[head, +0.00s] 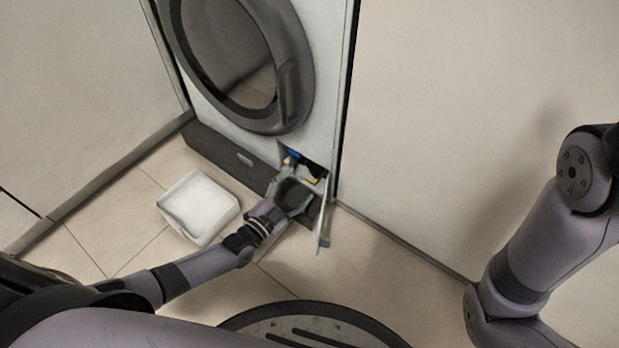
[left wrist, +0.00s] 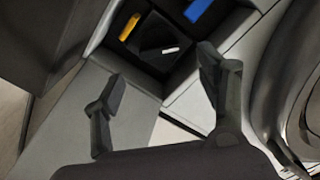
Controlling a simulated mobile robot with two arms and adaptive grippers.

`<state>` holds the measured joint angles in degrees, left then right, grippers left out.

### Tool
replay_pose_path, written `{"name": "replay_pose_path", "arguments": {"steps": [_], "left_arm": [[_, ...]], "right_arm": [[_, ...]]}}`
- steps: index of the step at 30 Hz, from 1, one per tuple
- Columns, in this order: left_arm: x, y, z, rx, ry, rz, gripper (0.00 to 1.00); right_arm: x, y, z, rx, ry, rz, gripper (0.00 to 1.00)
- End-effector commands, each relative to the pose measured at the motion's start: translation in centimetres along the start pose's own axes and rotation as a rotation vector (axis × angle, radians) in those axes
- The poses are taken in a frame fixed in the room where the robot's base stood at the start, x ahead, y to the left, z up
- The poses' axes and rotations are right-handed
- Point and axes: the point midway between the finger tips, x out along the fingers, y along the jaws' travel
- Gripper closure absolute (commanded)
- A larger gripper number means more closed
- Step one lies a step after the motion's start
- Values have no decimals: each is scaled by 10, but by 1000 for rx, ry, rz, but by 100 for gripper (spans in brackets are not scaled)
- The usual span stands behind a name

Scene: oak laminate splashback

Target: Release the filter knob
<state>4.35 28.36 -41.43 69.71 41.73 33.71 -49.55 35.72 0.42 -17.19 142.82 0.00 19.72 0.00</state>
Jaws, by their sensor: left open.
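The filter knob (left wrist: 152,37) is a dark round part with a small white mark, set in the dark filter recess (left wrist: 120,52) low on the washing machine. My left gripper (left wrist: 162,90) is open. Its two fingers stand apart in front of the recess, with the knob beyond them and nothing between the tips. In the head view the left gripper (head: 294,190) is at the open recess (head: 310,166) at the bottom right of the machine, and I cannot make out the knob there. My right arm shows at the right, but its gripper is out of view.
The open flap (head: 323,215) stands right of my left gripper. A yellow part (left wrist: 130,27) and a blue part (left wrist: 198,10) are near the knob. A white tray (head: 198,205) lies on the floor to the left. The washing machine door (head: 240,60) is above.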

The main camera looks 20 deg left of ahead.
Motion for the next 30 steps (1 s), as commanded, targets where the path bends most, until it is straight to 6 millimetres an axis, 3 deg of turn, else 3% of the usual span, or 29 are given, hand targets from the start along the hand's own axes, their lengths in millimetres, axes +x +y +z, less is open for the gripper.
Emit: {"name": "replay_pose_path", "arguments": {"steps": [6,11,22,30], "left_arm": [[42,2,3,0,3,-1,33],[58,1,2,0,1,-1,33],[64,0,0,0,-1,1,33],[63,0,0,0,-1,0,51]], "right_arm": [[-4,-7,-18,-6,43,-16,60],[-11,-8,-19,-5,39,-15,60],[-12,-8,-19,-5,40,-15,60],[-12,-8,-20,-5,40,-16,60]]}}
